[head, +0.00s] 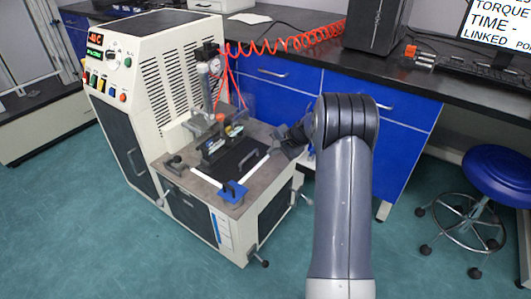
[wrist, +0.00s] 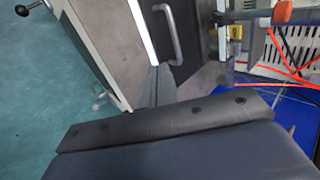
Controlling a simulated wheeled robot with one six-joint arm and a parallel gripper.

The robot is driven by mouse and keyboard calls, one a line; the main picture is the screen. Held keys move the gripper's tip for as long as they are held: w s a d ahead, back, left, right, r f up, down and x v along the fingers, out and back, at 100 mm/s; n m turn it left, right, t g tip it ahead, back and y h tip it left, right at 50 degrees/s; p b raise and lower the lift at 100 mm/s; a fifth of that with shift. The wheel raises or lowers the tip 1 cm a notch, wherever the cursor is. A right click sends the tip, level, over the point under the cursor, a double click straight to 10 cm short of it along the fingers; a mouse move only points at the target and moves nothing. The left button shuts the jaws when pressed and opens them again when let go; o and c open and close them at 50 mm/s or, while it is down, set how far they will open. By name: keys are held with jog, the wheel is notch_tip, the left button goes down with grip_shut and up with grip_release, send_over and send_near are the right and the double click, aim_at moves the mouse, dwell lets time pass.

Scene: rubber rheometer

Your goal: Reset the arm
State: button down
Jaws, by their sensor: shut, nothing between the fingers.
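My arm (head: 345,190) rises on the right of the head view and bends at its top toward the machine. My gripper (head: 291,142) is at the right edge of the rheometer's work surface, partly hidden behind my arm. In the wrist view the closed fingers (wrist: 156,86) show as a narrow dark shape over the grey surface, with nothing held. The rheometer (head: 150,75) is a cream cabinet with dark panels, standing left of my arm.
A dark plate with a metal handle (wrist: 172,35) lies close to my fingers. A blue block (head: 232,191) sits at the surface's front corner. A red coiled hose (head: 290,43) crosses behind. Blue cabinets (head: 275,82) stand behind, and a blue stool (head: 497,172) is right. Floor is clear at front left.

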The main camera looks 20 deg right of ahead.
jog(key=v, duration=0.2)
jog(key=shift+s+d+r, duration=0.2)
jog(key=shift+r, duration=0.05)
jog(key=shift+a+f, duration=0.1)
